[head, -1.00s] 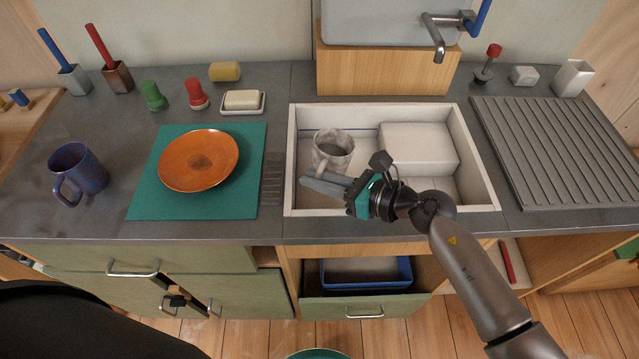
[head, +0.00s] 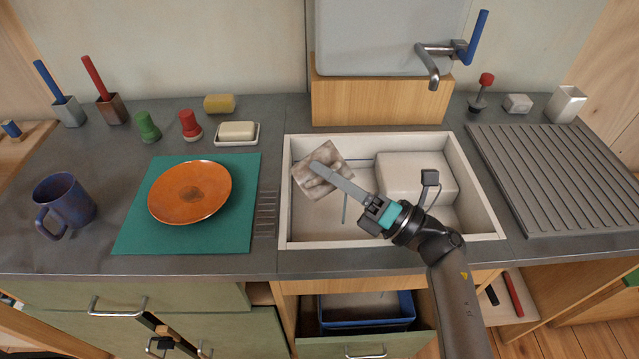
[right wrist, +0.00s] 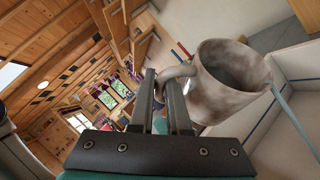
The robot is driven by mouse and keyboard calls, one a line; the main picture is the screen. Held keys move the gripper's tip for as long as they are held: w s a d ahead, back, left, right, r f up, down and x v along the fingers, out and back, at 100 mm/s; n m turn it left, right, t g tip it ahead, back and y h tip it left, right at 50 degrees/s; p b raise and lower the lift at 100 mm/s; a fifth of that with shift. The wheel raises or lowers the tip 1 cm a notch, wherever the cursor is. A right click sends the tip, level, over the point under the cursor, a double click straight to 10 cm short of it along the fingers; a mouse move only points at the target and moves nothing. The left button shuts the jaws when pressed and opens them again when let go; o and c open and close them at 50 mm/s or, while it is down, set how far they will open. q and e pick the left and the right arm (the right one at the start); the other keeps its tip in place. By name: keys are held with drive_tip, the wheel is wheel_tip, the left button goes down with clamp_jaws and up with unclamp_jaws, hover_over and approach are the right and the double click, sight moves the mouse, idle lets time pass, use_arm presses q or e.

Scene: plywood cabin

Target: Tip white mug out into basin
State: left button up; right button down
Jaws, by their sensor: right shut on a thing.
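The white mug (head: 318,188), mottled grey, hangs strongly tilted over the left part of the white basin (head: 460,147). My right gripper (head: 325,172) is shut on its handle; the right wrist view shows the handle between the fingers (right wrist: 165,95) and the mug (right wrist: 222,100) with its open mouth facing away. A thin pale blue streak (head: 346,208), looking like water, runs below the mug in the basin; it also shows by the rim in the right wrist view (right wrist: 292,115).
A white block-like object (head: 415,175) fills the basin's right back. The tap (head: 433,65) stands behind. A ribbed drainboard (head: 555,180) lies right. Left are an orange plate (head: 190,192) on a green mat (head: 240,225) and a blue mug (head: 70,202). A drawer (head: 365,335) is open below.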

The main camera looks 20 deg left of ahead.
drive_tip(key=m+t, duration=0.1)
drive_tip(key=w+d+r+m+t+y+b, duration=0.1)
drive_tip(key=m, duration=0.1)
drive_tip(key=shift+w+d+r, duration=0.1)
drive_tip(key=shift+d+r, duration=0.05)
drive_tip(key=shift+d, duration=0.1)
use_arm(q)
drive_tip(key=shift+w+a+f+t+b, duration=0.15)
drive_tip(key=shift+w+a+f+b, duration=0.15)
drive_tip(key=shift+w+a+f, duration=0.25)
drive_tip(key=shift+w+a+f+t+b, duration=0.15)
drive_tip(key=shift+w+a+f+b, duration=0.2)
drive_tip(key=shift+w+f, duration=0.35)
use_arm(e)
drive_tip(key=shift+w+d+r+m+t+h, duration=0.25)
drive_tip(key=shift+w+d+m+t, duration=0.3)
drive_tip(key=shift+m+t, duration=0.95)
drive_tip(key=shift+w+d+r+m+t+h, duration=0.2)
drive_tip(key=shift+w+d+m+t, duration=0.4)
drive_tip(key=shift+m+t, duration=0.9)
drive_tip(key=shift+w+d+r+m+t+h, duration=0.15)
drive_tip(key=shift+w+d+r+m+t, duration=0.45)
drive_tip(key=shift+m, duration=1.5)
use_arm(q)
drive_tip(key=shift+w+r, duration=0.1)
use_arm(e)
drive_tip(key=shift+s+d+f+t, duration=0.1)
drive_tip(key=shift+s+f+t, duration=0.15)
drive_tip(key=shift+f+t, duration=0.05)
